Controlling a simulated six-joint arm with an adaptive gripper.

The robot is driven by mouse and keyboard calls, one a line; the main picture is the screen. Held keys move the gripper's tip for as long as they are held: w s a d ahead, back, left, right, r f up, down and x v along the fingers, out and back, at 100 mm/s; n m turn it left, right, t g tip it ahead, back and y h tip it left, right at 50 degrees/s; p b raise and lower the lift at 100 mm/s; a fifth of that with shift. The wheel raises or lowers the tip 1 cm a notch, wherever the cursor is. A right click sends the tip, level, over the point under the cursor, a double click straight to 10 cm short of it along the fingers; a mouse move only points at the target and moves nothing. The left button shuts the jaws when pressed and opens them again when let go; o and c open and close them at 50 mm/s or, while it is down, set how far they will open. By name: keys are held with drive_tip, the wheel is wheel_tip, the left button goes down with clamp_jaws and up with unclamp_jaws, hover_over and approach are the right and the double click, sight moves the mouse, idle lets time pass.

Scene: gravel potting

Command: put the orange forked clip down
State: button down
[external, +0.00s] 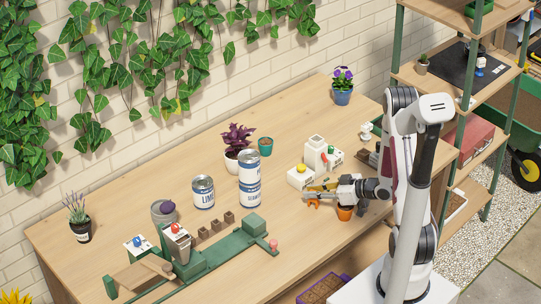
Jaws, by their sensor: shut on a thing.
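The orange forked clip (313,203) shows as a small bright orange shape at the tips of my gripper (318,192), with its prongs pointing down. My gripper reaches in from the right, pointing left, low over the wooden table (300,245). It is shut on the clip. The fingers hide part of the clip. I cannot tell whether the clip touches the table top.
A small terracotta pot (345,212) stands just below my gripper's wrist. White boxes with coloured buttons (300,178) stand just behind the fingers. Bare table lies in front of the clip.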

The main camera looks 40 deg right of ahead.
drive_tip(key=shift+f, duration=0.15)
drive_tip(key=c, duration=2)
unclamp_jaws()
drive_tip(key=shift+o, duration=0.2)
drive_tip(key=shift+r, duration=0.2)
drive_tip(key=shift+v, duration=5.95)
